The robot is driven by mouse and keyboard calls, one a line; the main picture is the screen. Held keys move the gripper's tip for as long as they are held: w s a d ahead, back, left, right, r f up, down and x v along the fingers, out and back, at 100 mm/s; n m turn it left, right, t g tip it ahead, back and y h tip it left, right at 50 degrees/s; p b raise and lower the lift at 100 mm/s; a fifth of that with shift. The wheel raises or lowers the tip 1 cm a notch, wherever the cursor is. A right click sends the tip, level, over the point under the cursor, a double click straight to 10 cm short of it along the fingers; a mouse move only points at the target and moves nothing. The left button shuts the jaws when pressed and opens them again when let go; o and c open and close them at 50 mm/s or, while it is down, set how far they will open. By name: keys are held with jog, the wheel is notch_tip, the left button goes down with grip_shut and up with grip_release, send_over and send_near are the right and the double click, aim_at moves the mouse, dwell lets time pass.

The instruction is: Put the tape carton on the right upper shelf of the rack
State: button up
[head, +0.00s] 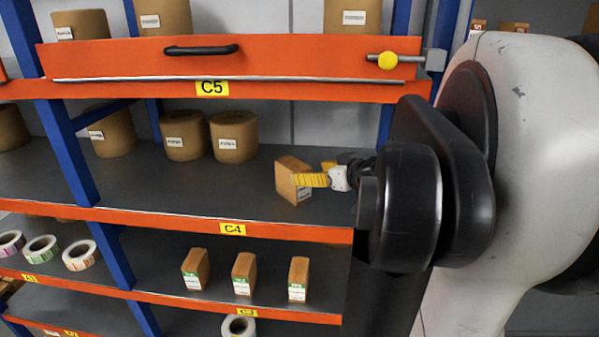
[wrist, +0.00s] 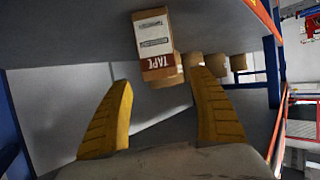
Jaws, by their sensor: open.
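The tape carton (head: 291,180) is a small brown box standing on the shelf labelled C4, near its right end. In the wrist view, which looks upside down, the carton (wrist: 152,50) shows a white label and the word TAPE. My gripper (head: 314,176) has yellow fingers and is at the carton's right side in the head view, one finger overlapping it. In the wrist view my gripper (wrist: 163,80) is open, with the carton just beyond the fingertips and nothing held. Whether a finger touches the carton, I cannot tell.
Brown rolls (head: 233,137) stand to the left on the carton's shelf. Smaller cartons (head: 243,273) and label rolls (head: 80,256) are below. Bare shelf (head: 190,185) lies left of the carton.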

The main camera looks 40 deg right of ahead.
jog(key=s+a+f+g, duration=0.2)
jog(key=s+a, duration=0.2)
jog(key=a, duration=0.7)
jog(key=s+a+f+g, duration=0.2)
jog(key=s+a+f, duration=0.1)
jog(key=a, duration=0.8)
jog(key=s+a+f+n+g+y, duration=0.1)
jog(key=s+a, duration=0.4)
jog(key=a, duration=0.6)
jog(key=shift+a+f+g, duration=0.3)
jog(key=shift+f+g, duration=0.4)
